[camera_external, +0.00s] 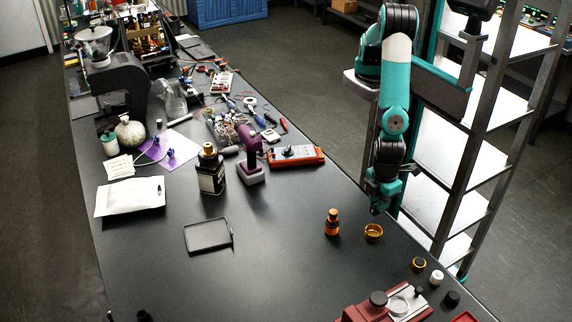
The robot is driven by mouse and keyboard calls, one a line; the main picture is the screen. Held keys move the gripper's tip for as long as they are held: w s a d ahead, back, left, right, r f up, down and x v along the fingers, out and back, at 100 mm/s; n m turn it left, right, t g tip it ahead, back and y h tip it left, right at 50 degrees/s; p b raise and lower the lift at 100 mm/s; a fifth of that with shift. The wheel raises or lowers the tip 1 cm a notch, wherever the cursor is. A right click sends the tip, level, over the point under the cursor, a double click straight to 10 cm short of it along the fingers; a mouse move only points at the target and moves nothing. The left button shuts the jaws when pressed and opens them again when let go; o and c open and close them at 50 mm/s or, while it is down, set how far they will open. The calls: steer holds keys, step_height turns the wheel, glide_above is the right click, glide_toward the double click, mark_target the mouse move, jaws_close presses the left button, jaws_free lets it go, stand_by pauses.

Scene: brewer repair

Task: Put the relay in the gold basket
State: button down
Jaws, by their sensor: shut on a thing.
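The gold basket (373,233) is a small round gold cup on the dark bench, near its right edge. My gripper (378,207) points down just above and slightly behind the basket, apart from it. It is shut on a small dark thing, most likely the relay, which is too small and dark to make out clearly. No other relay can be picked out on the bench.
An amber bottle (332,222) stands just left of the basket. A black tray (207,235) lies farther left. A red and silver device (388,305) and small round parts (418,264) are at front right. A metal shelf (450,160) stands beyond the bench's right edge.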

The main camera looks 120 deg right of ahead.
steer(key=s, duration=0.2)
steer(key=b, duration=0.7)
glide_above(373, 233)
steer(key=f, duration=1.1)
steer(key=shift+w+a, duration=0.1)
steer(key=shift+a, duration=0.25)
steer(key=c, duration=0.9)
jaws_free()
